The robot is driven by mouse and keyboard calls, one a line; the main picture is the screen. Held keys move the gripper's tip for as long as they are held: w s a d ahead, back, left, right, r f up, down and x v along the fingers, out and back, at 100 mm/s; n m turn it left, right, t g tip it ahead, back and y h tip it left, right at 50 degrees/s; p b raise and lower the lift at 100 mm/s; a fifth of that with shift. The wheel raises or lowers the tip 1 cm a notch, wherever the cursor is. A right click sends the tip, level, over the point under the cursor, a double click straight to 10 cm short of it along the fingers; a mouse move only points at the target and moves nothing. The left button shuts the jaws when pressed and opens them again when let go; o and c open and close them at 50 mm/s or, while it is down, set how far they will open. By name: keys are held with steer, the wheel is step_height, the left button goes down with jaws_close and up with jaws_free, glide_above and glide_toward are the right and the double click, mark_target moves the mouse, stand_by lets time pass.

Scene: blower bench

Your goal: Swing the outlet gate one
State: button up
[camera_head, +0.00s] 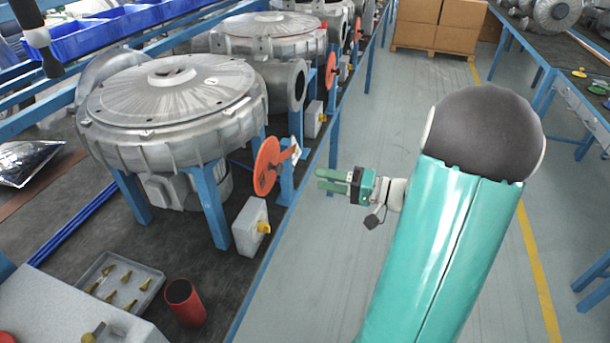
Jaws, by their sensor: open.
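The nearest outlet gate (266,167) is an orange-red disc on a blue post at the bench's right edge. It stands apart from the round outlet mouth of the nearest grey blower (165,105), in front and to the right of it. A small pale tag or tab (293,151) with a dark mark shows at its right side. My gripper (322,180) has green fingers pointing left toward the gate. It is open and empty, just right of the gate with a visible gap between them.
More blowers (268,35) with orange gates (331,71) line the bench behind. A grey box with a yellow knob (250,227) sits below the nearest gate. A tray of brass parts (110,304) and a red cup (186,303) stand in front. The aisle floor (405,110) is clear up to the cartons (455,25).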

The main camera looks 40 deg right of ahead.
steer(key=v, duration=0.4)
steer(key=shift+d, duration=0.1)
stand_by(0.4)
steer(key=s+a+r+n+g+h, duration=0.15)
steer(key=a+n+g, duration=0.25)
steer(key=a+g, duration=1.05)
steer(key=s+a+r+n+t+h, duration=0.1)
steer(key=s+a+r+t+h, duration=0.1)
steer(key=s+a+t+h, duration=0.1)
steer(key=s+a+r+t+h, duration=0.3)
steer(key=a+h, duration=0.3)
steer(key=a, duration=0.2)
steer(key=shift+s+a+n, duration=0.2)
steer(key=shift+s+n, duration=0.2)
steer(key=shift+s, duration=0.1)
